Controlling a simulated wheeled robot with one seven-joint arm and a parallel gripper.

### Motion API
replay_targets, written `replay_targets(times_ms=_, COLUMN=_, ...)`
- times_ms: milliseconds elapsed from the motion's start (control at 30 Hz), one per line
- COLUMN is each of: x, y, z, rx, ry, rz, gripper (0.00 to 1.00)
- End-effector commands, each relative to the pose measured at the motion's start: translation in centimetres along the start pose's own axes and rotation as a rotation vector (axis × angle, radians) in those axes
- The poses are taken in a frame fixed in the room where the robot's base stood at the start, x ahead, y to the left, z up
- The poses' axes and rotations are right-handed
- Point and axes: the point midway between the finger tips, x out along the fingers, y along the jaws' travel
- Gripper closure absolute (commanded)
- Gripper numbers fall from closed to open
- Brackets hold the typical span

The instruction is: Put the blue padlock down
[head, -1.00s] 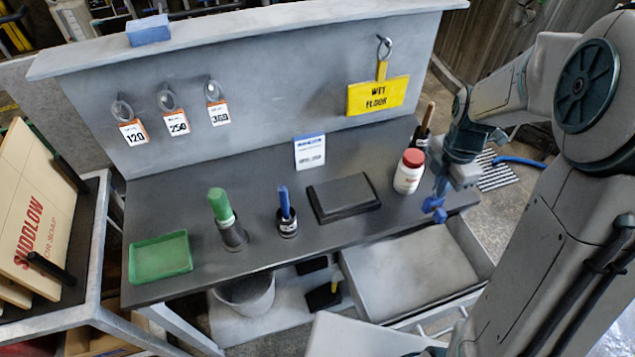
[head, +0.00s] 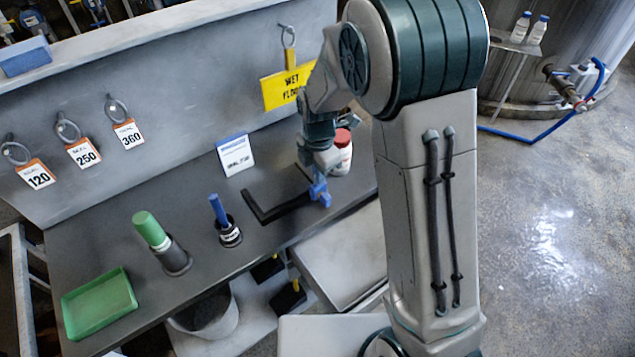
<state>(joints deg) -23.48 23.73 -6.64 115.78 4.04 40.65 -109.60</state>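The blue padlock (head: 320,194) hangs at the end of my gripper (head: 318,177), which appears shut on it; the fingertips are small in this view. The padlock is over the front right part of the grey workbench (head: 190,222), near the right end of the black slab. I cannot tell whether it touches anything below.
A red-capped white bottle (head: 343,150) stands just behind my gripper. A blue-handled tool in a holder (head: 229,232), a green-handled one (head: 160,245) and a green tray (head: 100,303) stand left. Bench between them is clear.

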Motion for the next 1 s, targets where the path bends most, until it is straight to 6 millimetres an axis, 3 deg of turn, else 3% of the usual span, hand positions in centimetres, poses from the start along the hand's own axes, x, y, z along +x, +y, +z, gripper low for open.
replay_targets(times_ms=200, x=3.5, y=-0.1, z=-0.1, rx=-0.001, ry=0.000, rz=-0.003, gripper=1.00)
replay_targets(times_ms=600, x=3.9, y=-0.1, z=0.0, rx=-0.001, ry=0.000, rz=-0.001, gripper=1.00)
replay_targets(times_ms=633, x=3.7, y=-0.1, z=0.0, rx=-0.001, ry=0.000, rz=-0.001, gripper=0.87)
replay_targets(times_ms=700, x=3.7, y=-0.1, z=0.0, rx=-0.001, ry=0.000, rz=-0.001, gripper=0.73)
replay_targets(times_ms=1000, x=3.5, y=-0.1, z=0.0, rx=-0.002, ry=0.000, rz=-0.001, gripper=0.73)
